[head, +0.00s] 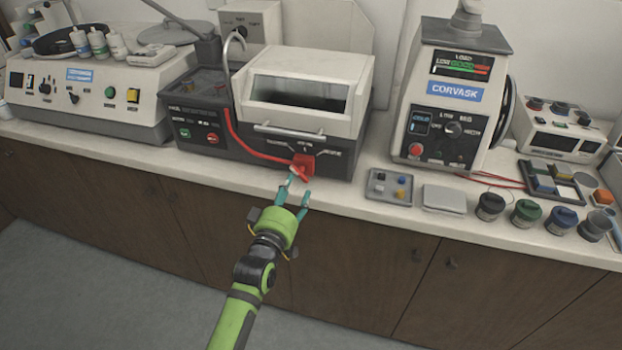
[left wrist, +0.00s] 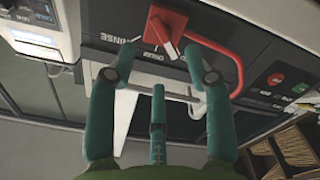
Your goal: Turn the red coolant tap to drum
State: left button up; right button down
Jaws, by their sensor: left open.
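The red coolant tap (head: 303,166) is on the lower front of the cut-off machine with the lidded hood (head: 305,95). A red hose (head: 240,140) runs to it from the left. In the left wrist view the red tap (left wrist: 166,24) shows its handle, with labels beside it, one reading RINSE. My left gripper (head: 293,193) is open, its teal fingers pointing at the tap from just below and in front. In the left wrist view the fingers (left wrist: 165,72) stand apart below the tap; I cannot tell whether one touches it. My right gripper is not in view.
A grey tray of small parts (head: 390,187) and a pale flat box (head: 444,199) lie right of the tap. The Corvask press (head: 450,100) stands behind them, several jars (head: 526,214) farther right. The counter edge (head: 235,173) runs below the machine.

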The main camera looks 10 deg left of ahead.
aim_at(300, 175)
pick_arm(q)
jog(key=w, duration=0.5)
jog(key=shift+w, duration=0.4)
jog(key=shift+f, duration=0.1)
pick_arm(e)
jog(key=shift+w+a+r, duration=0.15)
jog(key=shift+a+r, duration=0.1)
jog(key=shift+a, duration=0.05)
pick_arm(q)
grip_shut()
